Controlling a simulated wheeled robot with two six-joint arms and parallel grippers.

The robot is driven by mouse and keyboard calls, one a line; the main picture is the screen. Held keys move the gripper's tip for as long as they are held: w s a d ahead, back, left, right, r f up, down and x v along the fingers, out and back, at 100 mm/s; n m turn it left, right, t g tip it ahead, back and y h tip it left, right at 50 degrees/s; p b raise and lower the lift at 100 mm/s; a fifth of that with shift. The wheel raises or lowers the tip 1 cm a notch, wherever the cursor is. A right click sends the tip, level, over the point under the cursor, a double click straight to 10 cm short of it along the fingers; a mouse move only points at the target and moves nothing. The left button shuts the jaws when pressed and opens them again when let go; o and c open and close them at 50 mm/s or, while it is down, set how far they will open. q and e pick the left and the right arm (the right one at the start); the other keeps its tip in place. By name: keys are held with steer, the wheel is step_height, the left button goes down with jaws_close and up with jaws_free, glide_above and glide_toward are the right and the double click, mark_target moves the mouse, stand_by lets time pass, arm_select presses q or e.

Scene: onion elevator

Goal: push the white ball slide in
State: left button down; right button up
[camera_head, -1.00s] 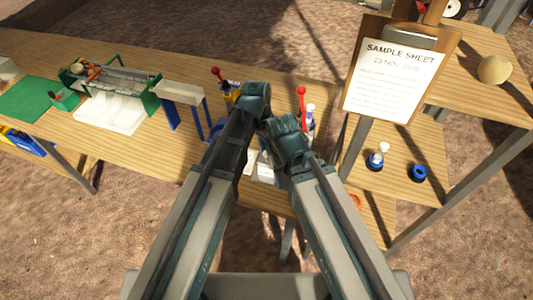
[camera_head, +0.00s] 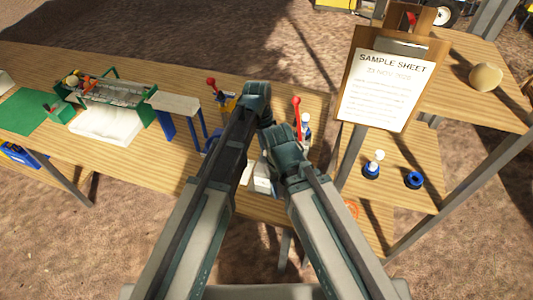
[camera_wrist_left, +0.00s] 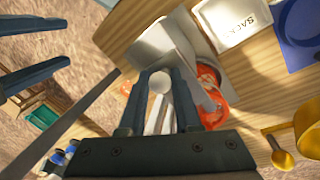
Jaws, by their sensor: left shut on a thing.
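In the left wrist view a white ball (camera_wrist_left: 160,82) sits between the two dark fingers of my left gripper (camera_wrist_left: 161,76), which is shut on it. A pale grey-white box-like part (camera_wrist_left: 162,42) lies just past the fingertips, at the edge of the wooden table. In the head view my left gripper is at the end of the left arm, over the table's right part; its fingers and the ball are hidden there. My right gripper (camera_head: 284,143) is close beside it, and its fingers cannot be made out.
Near the grippers are an orange-red part (camera_wrist_left: 209,95), a white labelled box (camera_wrist_left: 232,22) and a yellow part (camera_wrist_left: 302,132). Red-knobbed levers (camera_head: 211,82) stand on the table (camera_head: 165,150). A clipboard sheet (camera_head: 386,85) stands right.

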arm_select(q)
steer(key=c, duration=0.5)
jaws_free()
steer(key=shift+w, duration=0.1)
step_height(320, 180, up, 6)
steer(key=p, duration=0.6)
steer(key=shift+r, duration=0.1)
steer(key=s+a+n+t, duration=0.1)
steer(key=s+a+n, duration=0.25)
steer(key=a, duration=0.25)
steer(key=s+a+n+t+y, duration=0.1)
steer(key=s+a+n, duration=0.1)
steer(key=a+n, duration=0.35)
steer(key=s+a+n+t, duration=0.1)
steer(key=s+a+n, duration=0.15)
steer(key=a, duration=0.45)
steer(key=s+d+f+m+b, duration=0.1)
steer(key=s+d, duration=0.1)
steer(key=d, duration=0.1)
steer(key=s+d+f+m+g+y+b, duration=0.1)
steer(key=s+d+f+m, duration=0.1)
steer(key=d, duration=0.2)
steer(key=s+d+f+m+b, duration=0.1)
steer(key=s+d+m, duration=0.1)
steer(key=d, duration=0.2)
steer(key=shift+f+y+b, duration=0.15)
steer(key=shift+y+b, duration=0.15)
steer(key=shift+b, duration=0.1)
